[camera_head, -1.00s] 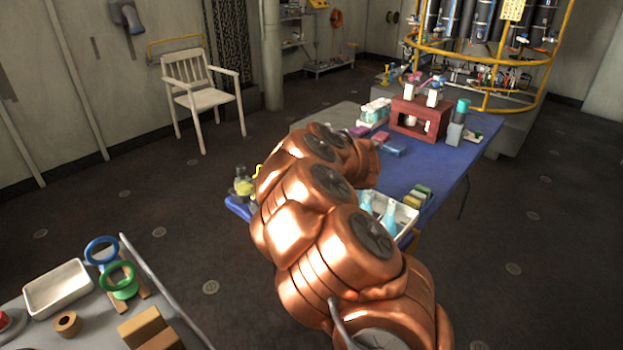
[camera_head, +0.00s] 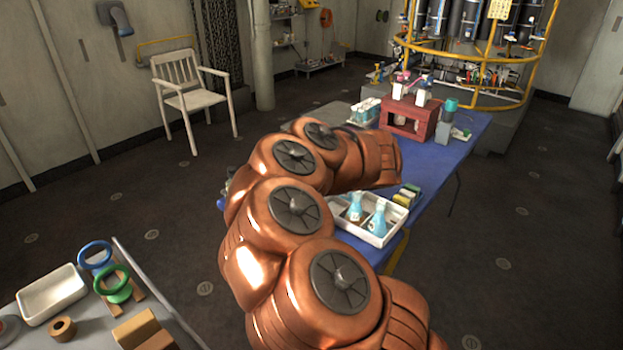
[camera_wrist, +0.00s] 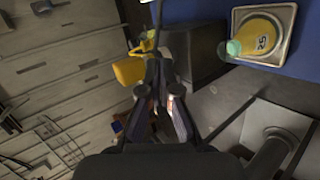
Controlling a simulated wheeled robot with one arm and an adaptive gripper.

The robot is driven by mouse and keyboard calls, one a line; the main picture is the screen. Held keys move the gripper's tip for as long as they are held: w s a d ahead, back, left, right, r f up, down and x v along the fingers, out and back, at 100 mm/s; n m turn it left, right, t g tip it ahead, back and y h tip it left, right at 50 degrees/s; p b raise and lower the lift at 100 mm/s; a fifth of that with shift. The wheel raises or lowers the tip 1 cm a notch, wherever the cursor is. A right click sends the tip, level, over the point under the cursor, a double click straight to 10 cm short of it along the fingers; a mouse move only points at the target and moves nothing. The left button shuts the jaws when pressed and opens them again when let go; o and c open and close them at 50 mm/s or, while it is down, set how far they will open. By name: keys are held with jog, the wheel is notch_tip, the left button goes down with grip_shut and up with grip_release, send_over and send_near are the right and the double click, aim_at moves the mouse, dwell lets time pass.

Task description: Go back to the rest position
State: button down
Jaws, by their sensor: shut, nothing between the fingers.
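My copper-coloured arm spans the middle of the head view, curving over the blue table (camera_head: 440,160); my gripper is hidden there behind the arm. In the wrist view my gripper (camera_wrist: 160,95) is shut, with nothing between its fingers. A yellow flask (camera_wrist: 262,35) marked 25, with a green top, is at upper right in that view. It sits in a pale square tray (camera_wrist: 240,15) on the blue surface, apart from the fingers. A yellow object (camera_wrist: 130,70) shows just left of the fingertips; I cannot tell what it is.
A white tray (camera_head: 381,239) with two blue flasks stands on the table right beside my arm in the picture. A dark red rack (camera_head: 410,119) is farther back. A grey bench (camera_head: 85,325) is at lower left, a white chair (camera_head: 195,100) behind. The floor between is clear.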

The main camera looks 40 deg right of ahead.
jog(key=shift+v, duration=1.45)
